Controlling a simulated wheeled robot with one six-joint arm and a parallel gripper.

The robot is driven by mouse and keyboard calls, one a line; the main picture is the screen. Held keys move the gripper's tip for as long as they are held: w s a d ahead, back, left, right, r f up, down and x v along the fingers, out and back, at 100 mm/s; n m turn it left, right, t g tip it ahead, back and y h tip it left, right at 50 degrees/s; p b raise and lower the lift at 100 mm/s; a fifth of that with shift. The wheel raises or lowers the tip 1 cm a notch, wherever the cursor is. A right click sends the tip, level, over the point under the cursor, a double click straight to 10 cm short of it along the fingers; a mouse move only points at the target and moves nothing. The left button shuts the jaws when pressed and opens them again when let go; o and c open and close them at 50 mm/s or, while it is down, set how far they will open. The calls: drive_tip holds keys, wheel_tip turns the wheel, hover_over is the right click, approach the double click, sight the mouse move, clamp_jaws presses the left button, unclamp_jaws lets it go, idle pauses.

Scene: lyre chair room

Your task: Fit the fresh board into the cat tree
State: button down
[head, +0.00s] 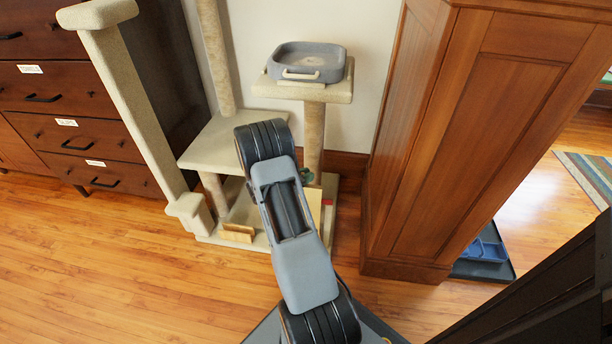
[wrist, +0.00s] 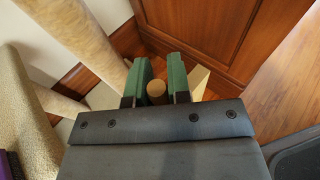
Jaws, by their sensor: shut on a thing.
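The cat tree (head: 222,148) stands against the wall in the head view, with beige carpeted platforms and rope-wrapped posts. One of its posts also shows in the wrist view (wrist: 72,35). My gripper (wrist: 156,86) has green fingers, shut on a round tan knob (wrist: 156,92). A pale flat piece, seemingly the fresh board (wrist: 199,79), shows beside the right finger; the knob seems to belong to it. In the head view a pale panel (head: 314,206) shows low in the tree beside my arm, which hides much of the lower bay.
A grey pet bed (head: 306,63) sits on the upper right platform. A small wooden holder (head: 238,232) is at the tree's base. A dark drawer chest (head: 75,110) stands left, a wooden pillar (head: 425,150) right. A blue tray (head: 484,250) lies beyond the pillar. Floor at front left is clear.

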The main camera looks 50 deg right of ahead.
wheel_tip(320, 180, down, 10)
drive_tip(key=b, duration=0.7)
idle(2.8)
drive_tip(key=shift+f+b, duration=0.4)
drive_tip(key=shift+f, duration=0.75)
idle(0.3)
drive_tip(key=c, duration=1)
unclamp_jaws()
drive_tip(key=shift+a+r, duration=0.1)
drive_tip(key=p+v, duration=0.5)
drive_tip(key=v, duration=0.8)
drive_tip(key=shift+a, duration=0.3)
